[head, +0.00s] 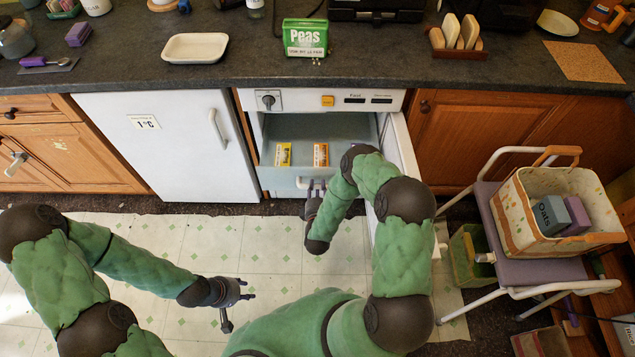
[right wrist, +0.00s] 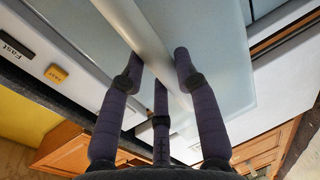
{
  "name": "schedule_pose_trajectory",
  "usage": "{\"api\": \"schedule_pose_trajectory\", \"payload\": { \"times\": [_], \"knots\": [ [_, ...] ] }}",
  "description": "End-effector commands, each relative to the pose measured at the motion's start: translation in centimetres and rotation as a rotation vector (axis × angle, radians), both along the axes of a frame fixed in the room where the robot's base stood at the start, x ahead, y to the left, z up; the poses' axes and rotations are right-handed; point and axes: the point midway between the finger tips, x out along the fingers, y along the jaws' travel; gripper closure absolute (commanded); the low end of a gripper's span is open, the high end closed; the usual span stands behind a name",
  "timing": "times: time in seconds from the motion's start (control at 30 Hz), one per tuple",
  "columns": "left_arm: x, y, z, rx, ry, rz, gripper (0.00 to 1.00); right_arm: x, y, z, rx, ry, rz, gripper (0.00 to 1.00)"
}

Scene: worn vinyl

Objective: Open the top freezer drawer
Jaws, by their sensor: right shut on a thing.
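The freezer (head: 377,97) is under the counter with its white door (head: 402,145) swung open to the right. The top drawer's pale translucent front (head: 283,183) is low in the opening. A yellow box (head: 283,154) and an orange box (head: 321,155) show above that front. My right gripper (head: 314,188) is at the drawer front, partly hidden by its own arm. In the right wrist view its fingers (right wrist: 158,78) are closed around a pale bar, the drawer handle (right wrist: 142,38). My left gripper (head: 246,290) is open and empty above the floor, apart from the freezer.
A closed white fridge (head: 165,145) with a handle stands left of the freezer. A purple step chair (head: 520,268) holding a patterned basket (head: 512,212) stands at the right. A green bin (head: 470,260) is beside the open door. The tiled floor at the left is clear.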

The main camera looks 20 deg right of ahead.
Motion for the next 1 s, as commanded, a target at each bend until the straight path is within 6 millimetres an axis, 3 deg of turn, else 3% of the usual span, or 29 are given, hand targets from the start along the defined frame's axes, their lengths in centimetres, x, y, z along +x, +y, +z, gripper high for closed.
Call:
{"api": "schedule_pose_trajectory", "payload": {
  "times": [0.5,0.53,0.6,1.0],
  "knots": [
    [0.00,0.00,0.09,0.000,0.000,0.000,0.60,-0.67,0.36,-0.12,0.002,0.004,0.001,1.00],
    [0.00,0.00,0.09,0.000,0.000,0.000,0.60,-0.67,0.36,-0.12,0.002,0.004,0.001,0.66],
    [0.00,0.00,0.09,0.000,0.000,0.000,0.60,-0.67,0.36,-0.12,0.002,0.004,0.001,0.46],
    [0.00,0.00,0.09,0.000,0.000,0.000,0.60,-0.84,0.43,0.01,0.001,0.001,0.001,0.44]
  ]
}}
